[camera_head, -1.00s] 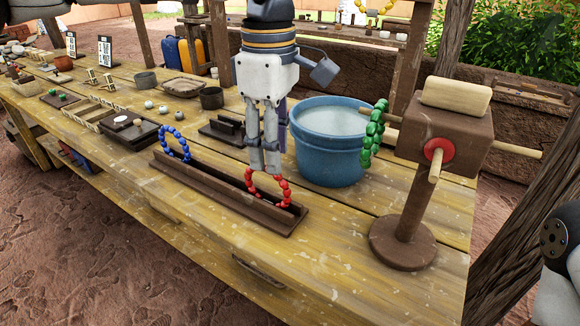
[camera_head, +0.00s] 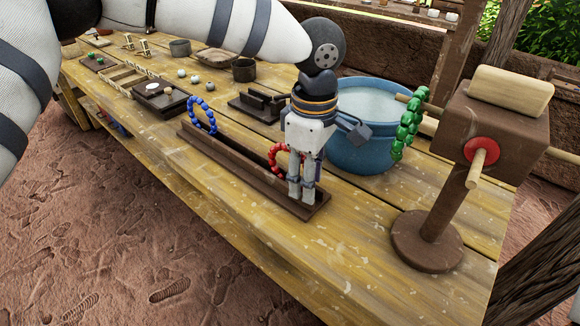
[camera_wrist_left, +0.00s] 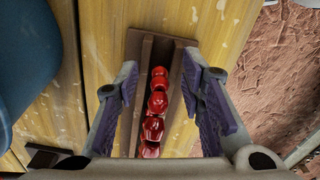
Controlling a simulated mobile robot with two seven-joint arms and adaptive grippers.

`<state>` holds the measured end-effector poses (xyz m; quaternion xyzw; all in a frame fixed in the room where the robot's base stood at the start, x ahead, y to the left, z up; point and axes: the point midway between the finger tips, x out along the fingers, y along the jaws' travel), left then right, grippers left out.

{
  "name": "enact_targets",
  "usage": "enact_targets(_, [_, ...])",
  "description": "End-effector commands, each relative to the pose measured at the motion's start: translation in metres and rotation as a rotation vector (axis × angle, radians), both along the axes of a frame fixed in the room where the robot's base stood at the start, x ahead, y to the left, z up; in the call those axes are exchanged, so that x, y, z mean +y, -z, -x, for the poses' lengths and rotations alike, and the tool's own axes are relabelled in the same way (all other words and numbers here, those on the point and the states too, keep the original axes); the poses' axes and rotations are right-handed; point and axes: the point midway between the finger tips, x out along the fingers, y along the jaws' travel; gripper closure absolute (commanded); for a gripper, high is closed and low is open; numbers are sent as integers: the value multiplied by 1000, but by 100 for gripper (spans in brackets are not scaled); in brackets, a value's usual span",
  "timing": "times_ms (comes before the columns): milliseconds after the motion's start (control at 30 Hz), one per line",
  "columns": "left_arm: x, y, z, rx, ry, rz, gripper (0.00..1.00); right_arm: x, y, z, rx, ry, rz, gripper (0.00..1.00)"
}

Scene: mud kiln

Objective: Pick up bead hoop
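Three bead hoops show in the head view. The red bead hoop (camera_head: 275,158) and the blue bead hoop (camera_head: 202,116) stand upright in the long brown slotted rack (camera_head: 232,167). The green bead hoop (camera_head: 408,125) hangs on a wooden peg of the stand at right. My left gripper (camera_head: 302,196) points down at the rack's near right end and partly hides the red hoop. In the left wrist view the red beads (camera_wrist_left: 154,115) lie between the open fingers (camera_wrist_left: 160,98), with gaps on both sides. My right gripper is not in view.
A blue bucket (camera_head: 362,150) of water stands close behind the left gripper. The brown stand (camera_head: 428,240) with pegs is to its right. Small pots, balls and trays lie farther left. The table's front strip (camera_head: 340,260) is clear.

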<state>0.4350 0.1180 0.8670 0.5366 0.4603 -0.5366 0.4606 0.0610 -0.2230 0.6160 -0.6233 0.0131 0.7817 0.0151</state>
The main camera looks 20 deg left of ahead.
Motion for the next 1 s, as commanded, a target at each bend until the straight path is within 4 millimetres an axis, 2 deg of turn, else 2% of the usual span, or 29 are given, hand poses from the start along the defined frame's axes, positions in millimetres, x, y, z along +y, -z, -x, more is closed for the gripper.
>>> enact_targets(133, [0, -1, 0, 0, 0, 0, 64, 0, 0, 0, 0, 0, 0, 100])
enact_targets(300, [0, -1, 0, 0, 0, 0, 100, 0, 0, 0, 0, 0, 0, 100])
enact_targets(733, [0, -7, -1, -2, -1, 0, 100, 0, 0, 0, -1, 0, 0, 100])
enact_targets(833, [0, -21, -1, -4, -2, 1, 100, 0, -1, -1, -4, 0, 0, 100])
enact_targets(900, [0, -38, 1, -6, -2, 2, 100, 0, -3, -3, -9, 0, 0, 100])
enact_targets(1000, [-2, -67, 23, -15, 2, 1, 100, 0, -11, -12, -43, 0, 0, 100])
